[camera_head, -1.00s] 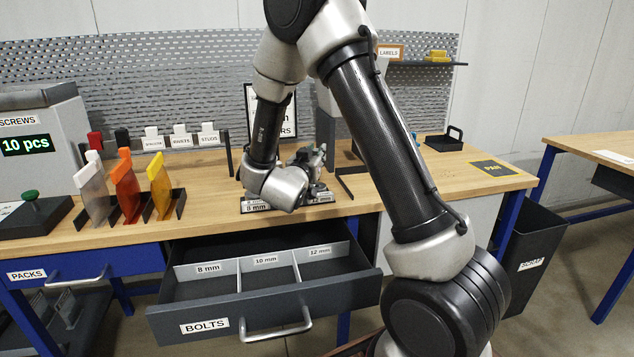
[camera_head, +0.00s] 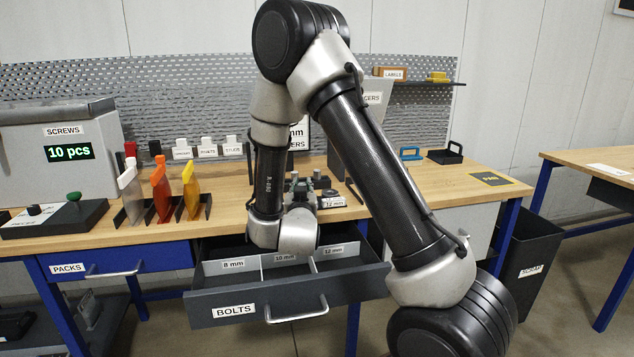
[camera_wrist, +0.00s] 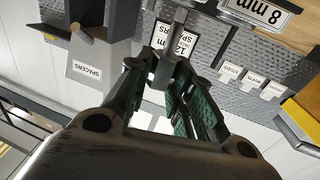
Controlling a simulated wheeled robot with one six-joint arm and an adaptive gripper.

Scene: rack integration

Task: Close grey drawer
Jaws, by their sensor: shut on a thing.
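The grey drawer (camera_head: 288,293), labelled BOLTS, stands pulled out under the bench with its metal handle (camera_head: 297,314) at the front. Its compartments carry 8 mm, 10 mm and 12 mm labels, and my wrist hides part of the inside. My gripper (camera_head: 305,182) is above the bench's front edge, behind and above the drawer front, apart from the handle. In the wrist view my gripper (camera_wrist: 180,65) has its green-padded fingers shut on a small grey piece (camera_wrist: 188,50). The fingers hide much of that piece, so I cannot tell exactly what it is.
A blue PACKS drawer (camera_head: 120,263) is shut at the left. Orange, yellow and white upright pieces stand in holders on the bench (camera_head: 420,200), beside the SCREWS counter (camera_head: 60,130). A dark SCRAP bin (camera_head: 531,265) stands at the right.

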